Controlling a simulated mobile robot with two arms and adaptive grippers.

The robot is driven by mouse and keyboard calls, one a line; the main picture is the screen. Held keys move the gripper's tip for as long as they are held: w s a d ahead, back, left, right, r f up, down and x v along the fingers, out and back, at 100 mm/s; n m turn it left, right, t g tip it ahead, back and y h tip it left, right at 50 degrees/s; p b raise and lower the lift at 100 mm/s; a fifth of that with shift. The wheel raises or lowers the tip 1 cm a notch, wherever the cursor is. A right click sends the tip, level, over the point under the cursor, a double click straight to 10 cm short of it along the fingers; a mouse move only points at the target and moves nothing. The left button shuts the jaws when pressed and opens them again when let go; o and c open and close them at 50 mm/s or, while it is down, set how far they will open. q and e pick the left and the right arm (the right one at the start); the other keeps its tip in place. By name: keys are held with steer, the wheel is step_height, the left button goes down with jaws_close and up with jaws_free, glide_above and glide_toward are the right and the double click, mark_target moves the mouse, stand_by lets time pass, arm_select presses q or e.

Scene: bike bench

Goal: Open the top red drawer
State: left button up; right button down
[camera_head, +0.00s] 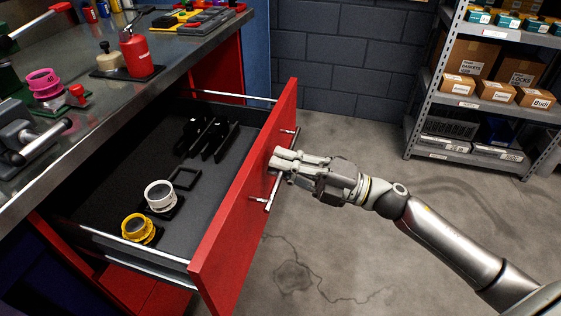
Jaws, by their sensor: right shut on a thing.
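The top red drawer (243,196) is pulled well out from under the metal workbench. Its dark inside shows a yellow round part (138,229), a white round part (160,196), a small empty square frame and several black items (206,137). My right gripper (277,161) is at the outer side of the drawer front, shut on the bar handle (271,192). The handle's ends show above and below the fingers; its middle is hidden by them. My left gripper is not in view.
The workbench top (117,88) holds a red bottle (136,53), a pink round part (44,84), a vise-like tool and trays at the back. A metal shelf (467,104) with boxes stands at the right by the block wall. The floor (340,250) before the drawer is clear.

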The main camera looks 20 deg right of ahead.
steer(key=c, duration=1.5)
jaws_free()
steer(key=shift+c, duration=0.2)
steer(key=v, duration=1.2)
